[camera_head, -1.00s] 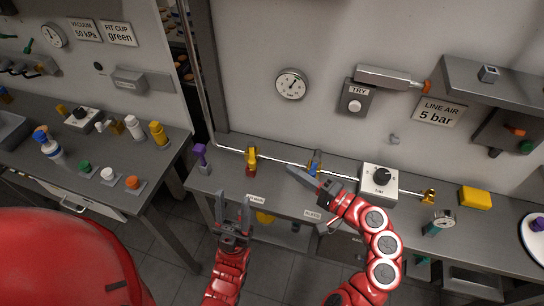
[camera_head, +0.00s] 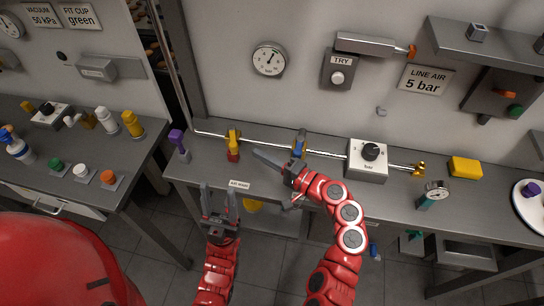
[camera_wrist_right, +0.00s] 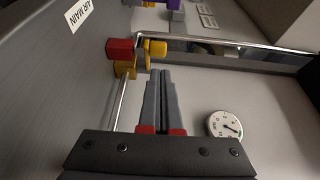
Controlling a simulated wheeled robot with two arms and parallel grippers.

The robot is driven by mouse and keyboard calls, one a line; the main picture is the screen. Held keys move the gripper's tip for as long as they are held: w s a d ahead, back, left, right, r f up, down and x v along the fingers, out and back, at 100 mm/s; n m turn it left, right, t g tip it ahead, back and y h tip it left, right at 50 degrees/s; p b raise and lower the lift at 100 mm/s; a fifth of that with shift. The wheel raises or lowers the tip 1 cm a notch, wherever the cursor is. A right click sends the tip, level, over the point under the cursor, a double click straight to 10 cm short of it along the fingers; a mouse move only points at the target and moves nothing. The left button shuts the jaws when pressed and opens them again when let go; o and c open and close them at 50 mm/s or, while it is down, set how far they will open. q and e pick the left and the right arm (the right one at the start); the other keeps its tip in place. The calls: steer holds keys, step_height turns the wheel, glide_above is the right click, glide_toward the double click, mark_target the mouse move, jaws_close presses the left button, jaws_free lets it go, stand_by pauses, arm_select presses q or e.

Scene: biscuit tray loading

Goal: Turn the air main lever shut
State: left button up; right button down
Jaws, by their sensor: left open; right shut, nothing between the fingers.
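The air main valve (camera_head: 233,136) is yellow and sits on the silver pipe, left of centre in the head view. Its lever has a red end (camera_head: 233,155) that appears to stick out across the pipe towards the bench's front. In the right wrist view the red end (camera_wrist_right: 120,48) shows ahead and left of the fingertips, with yellow parts beside it. My right gripper (camera_head: 257,154) is shut and empty, a short way right of the lever and apart from it. It also shows in the wrist view (camera_wrist_right: 160,73). My left gripper (camera_head: 219,188) is open and empty, at the bench's front edge.
An AIR MAIN label (camera_head: 239,184) is on the bench front. A blue valve (camera_head: 299,143), a regulator box (camera_head: 367,160) and a small gauge (camera_head: 433,194) stand to the right. A purple-topped piece (camera_head: 177,140) stands left. A round gauge (camera_head: 269,59) hangs on the wall.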

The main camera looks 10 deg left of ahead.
mark_target(233, 138)
steer(key=shift+p+x, duration=0.55)
steer(key=shift+x, duration=1.6)
